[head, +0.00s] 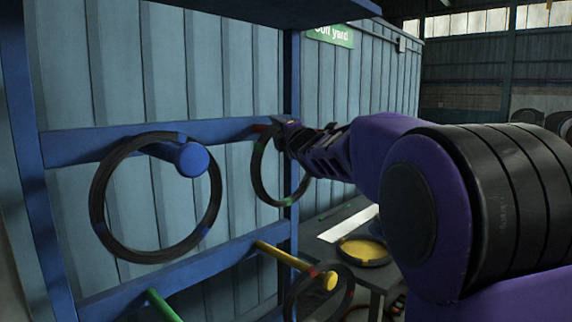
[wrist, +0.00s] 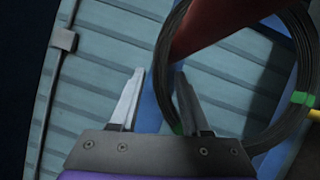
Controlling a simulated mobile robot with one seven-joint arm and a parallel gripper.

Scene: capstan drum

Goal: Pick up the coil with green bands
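The coil with green bands (head: 256,178) is a dark ring hanging upright on the rack's far side in the head view. In the wrist view the coil (wrist: 163,52) fills the right side, with green bands at its lower left and right. A red peg (wrist: 225,22) passes through its upper part. My gripper (head: 284,130) is at the coil's upper part in the head view and hides some of it. In the wrist view my gripper (wrist: 160,72) is open. The coil's left edge shows near the right finger; I cannot tell whether it lies between the fingers.
A coil with blue bands (head: 98,200) hangs on a blue peg (head: 192,160) at left. A coil with red bands hangs on a yellow peg (head: 285,257) below. A green peg (head: 163,304) looks empty. A dark table with a yellow-centred round item (head: 362,250) stands behind.

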